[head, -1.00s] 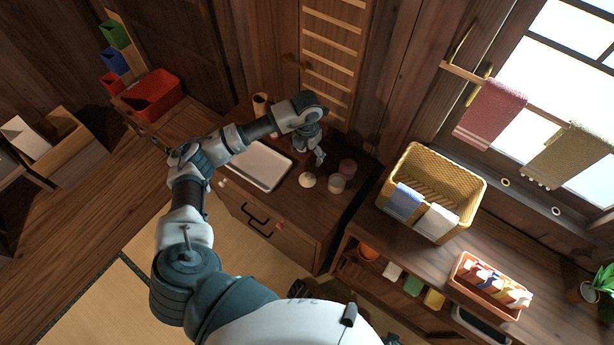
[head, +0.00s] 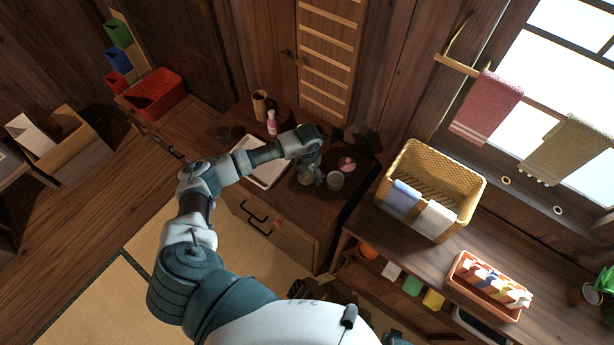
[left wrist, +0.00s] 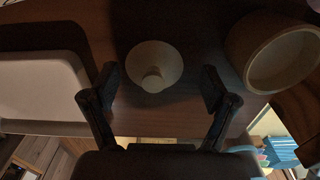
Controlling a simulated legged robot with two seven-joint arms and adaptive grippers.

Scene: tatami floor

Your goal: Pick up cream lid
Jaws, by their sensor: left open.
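The cream lid (left wrist: 154,66) is a round disc with a knob, lying on the wooden cabinet top in the left wrist view. In the head view my left gripper (head: 313,176) is low over the cabinet top and mostly covers the lid. In the left wrist view my left gripper (left wrist: 159,92) is open, with one finger on each side of the lid and nothing held. The lid shows between and beyond the fingertips; I cannot tell whether they touch it. My right gripper is not in view.
A cream cup (head: 335,181) stands close right of the gripper, with a pink round item (head: 347,163) behind it. A white tray (head: 268,172) lies to the left. A pink bottle (head: 271,124) and a brown cylinder (head: 260,104) stand at the back.

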